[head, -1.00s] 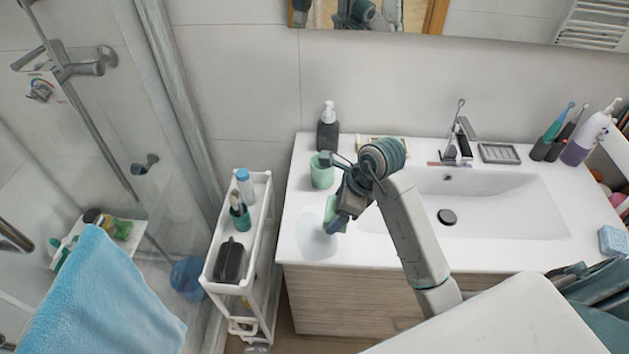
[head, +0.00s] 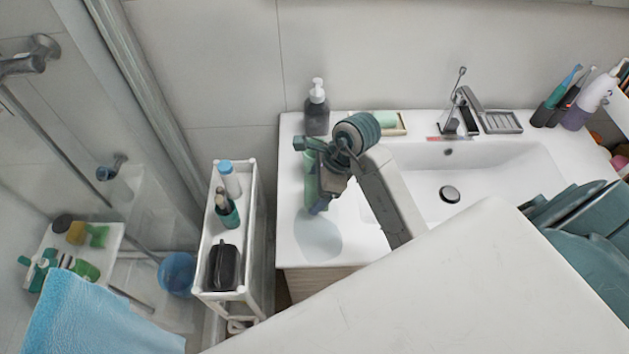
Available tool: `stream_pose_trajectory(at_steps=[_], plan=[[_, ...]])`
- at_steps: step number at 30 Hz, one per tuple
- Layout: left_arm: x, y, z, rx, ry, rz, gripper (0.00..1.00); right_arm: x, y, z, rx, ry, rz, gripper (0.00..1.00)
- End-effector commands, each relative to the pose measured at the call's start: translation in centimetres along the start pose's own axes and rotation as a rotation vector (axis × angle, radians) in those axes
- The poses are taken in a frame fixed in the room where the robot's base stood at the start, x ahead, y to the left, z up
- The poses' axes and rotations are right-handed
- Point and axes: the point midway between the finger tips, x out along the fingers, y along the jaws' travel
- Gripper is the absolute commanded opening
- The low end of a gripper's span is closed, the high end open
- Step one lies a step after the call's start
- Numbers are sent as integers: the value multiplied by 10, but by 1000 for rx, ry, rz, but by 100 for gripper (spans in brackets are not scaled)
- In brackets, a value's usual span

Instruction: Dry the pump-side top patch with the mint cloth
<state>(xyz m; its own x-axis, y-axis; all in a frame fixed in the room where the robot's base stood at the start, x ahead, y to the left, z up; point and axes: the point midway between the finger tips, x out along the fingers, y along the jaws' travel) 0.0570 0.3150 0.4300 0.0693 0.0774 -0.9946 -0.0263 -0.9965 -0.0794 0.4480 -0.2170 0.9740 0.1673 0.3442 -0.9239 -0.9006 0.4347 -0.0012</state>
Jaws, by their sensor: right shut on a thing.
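My right gripper (head: 318,205) is shut on the mint cloth, low over the left end of the white countertop (head: 290,215). Pale green (head: 311,185) shows just left of the gripper; the cloth and the mint cup overlap there and are hard to tell apart. A smooth, bluish wet patch (head: 318,238) lies on the countertop just in front of the gripper, near the front left corner. The dark pump bottle (head: 317,112) stands upright behind, against the wall. Whether the cloth touches the countertop is hidden. My left gripper is not in view.
A white cart (head: 249,270) left of the counter holds a bottle (head: 229,180), a teal cup (head: 227,213) and a black pouch (head: 224,266). My arm covers the counter's front.

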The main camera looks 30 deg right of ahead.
Motion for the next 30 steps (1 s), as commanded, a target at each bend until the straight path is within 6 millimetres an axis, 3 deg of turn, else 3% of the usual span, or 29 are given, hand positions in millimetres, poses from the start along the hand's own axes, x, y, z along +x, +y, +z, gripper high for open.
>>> stream_pose_trajectory(at_steps=[5,10,13,23,30], plan=[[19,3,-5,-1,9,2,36,24,0,-10,0,0,0,58],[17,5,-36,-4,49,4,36,22,20,-8,-1,-2,1,58],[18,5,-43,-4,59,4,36,21,33,-8,0,-3,1,58],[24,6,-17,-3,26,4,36,22,70,-8,0,-3,0,58],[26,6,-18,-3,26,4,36,21,84,-8,0,-1,0,58]])
